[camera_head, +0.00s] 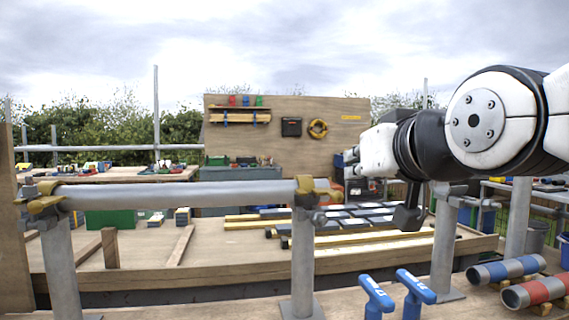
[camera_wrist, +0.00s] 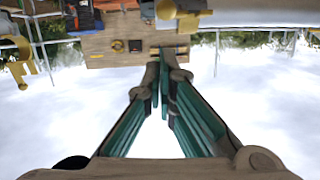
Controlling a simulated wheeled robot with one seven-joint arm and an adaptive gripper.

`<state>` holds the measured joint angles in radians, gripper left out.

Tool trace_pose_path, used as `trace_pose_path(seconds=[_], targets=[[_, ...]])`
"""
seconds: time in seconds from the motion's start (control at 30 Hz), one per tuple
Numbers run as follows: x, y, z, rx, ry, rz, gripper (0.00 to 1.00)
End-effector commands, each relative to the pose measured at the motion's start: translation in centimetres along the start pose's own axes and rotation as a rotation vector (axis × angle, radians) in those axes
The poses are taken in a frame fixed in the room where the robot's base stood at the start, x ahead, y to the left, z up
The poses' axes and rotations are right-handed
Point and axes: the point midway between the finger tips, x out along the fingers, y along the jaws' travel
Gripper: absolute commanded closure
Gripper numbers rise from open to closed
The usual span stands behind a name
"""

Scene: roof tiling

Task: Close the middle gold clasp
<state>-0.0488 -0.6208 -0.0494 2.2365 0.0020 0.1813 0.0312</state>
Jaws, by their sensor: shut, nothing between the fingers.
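The middle gold clasp (camera_head: 305,184) sits on top of the centre post, at the right end of the grey rail (camera_head: 180,194). One gold part stands up above the rail there; whether its jaw is open is hard to tell. It also shows at the top of the upside-down wrist view (camera_wrist: 182,14). Another gold clasp (camera_head: 42,200) is around the rail's left end. A third gold clasp (camera_wrist: 18,62) stands with its prongs apart at the wrist view's left edge. My gripper (camera_wrist: 165,58) is shut and empty, its green-sided fingers apart from the middle clasp. In the head view its fingertips cannot be made out.
Two blue-handled tools (camera_head: 377,298) stand in front, right of the centre post. Striped rolls (camera_head: 533,291) lie at the lower right. Behind the rail is a wooden deck with planks and dark tiles (camera_head: 345,222). A board (camera_head: 270,150) stands farther back.

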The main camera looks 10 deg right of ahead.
Motion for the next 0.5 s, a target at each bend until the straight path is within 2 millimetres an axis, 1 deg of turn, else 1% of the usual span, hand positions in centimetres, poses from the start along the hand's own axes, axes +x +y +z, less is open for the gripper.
trace_pose_path(seconds=[0.03, 0.27, 0.5], targets=[[-0.6, 0.0, -0.2, 0.000, 0.002, 0.000, 1.00], [-3.6, 0.1, 1.1, 0.000, 0.003, 0.000, 1.00], [-7.0, 0.2, 2.5, 0.000, 0.003, 0.000, 1.00]])
